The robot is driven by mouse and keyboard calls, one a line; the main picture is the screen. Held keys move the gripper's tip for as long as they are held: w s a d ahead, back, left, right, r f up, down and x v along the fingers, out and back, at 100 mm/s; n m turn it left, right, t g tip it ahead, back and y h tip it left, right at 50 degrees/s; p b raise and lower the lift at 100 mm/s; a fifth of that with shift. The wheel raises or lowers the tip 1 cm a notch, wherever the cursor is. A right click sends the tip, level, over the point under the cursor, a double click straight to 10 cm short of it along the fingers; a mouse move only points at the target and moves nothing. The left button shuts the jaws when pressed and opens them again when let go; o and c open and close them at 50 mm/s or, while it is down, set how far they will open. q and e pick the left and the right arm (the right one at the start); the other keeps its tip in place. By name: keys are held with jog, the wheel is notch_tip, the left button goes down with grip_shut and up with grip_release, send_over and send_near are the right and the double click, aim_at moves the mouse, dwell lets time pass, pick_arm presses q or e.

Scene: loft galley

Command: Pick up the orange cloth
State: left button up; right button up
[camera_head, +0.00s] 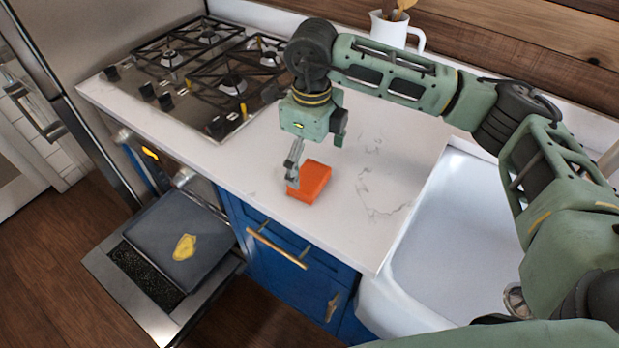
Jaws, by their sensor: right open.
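The orange cloth (314,181) looks like a small folded block. It lies on the white marble counter (385,185), close to its front edge and left of the sink. My right gripper (292,180) is open and points down at the cloth's left side. Its fingers overlap the cloth's left edge in the picture. I cannot tell whether they touch it. My left gripper is not in view.
A gas stove (200,75) is set in the counter at the left. A white sink (450,250) lies to the right. A white pitcher (396,30) with utensils stands at the back. Below, an open oven door (110,275) juts out, with a dark tray (160,225) holding something yellow.

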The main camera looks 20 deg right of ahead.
aim_at(309, 176)
jog(key=f, duration=0.2)
jog(key=f+p, duration=0.1)
jog(key=shift+a+f, duration=0.2)
jog(key=shift+f, duration=0.55)
jog(key=c, duration=1.1)
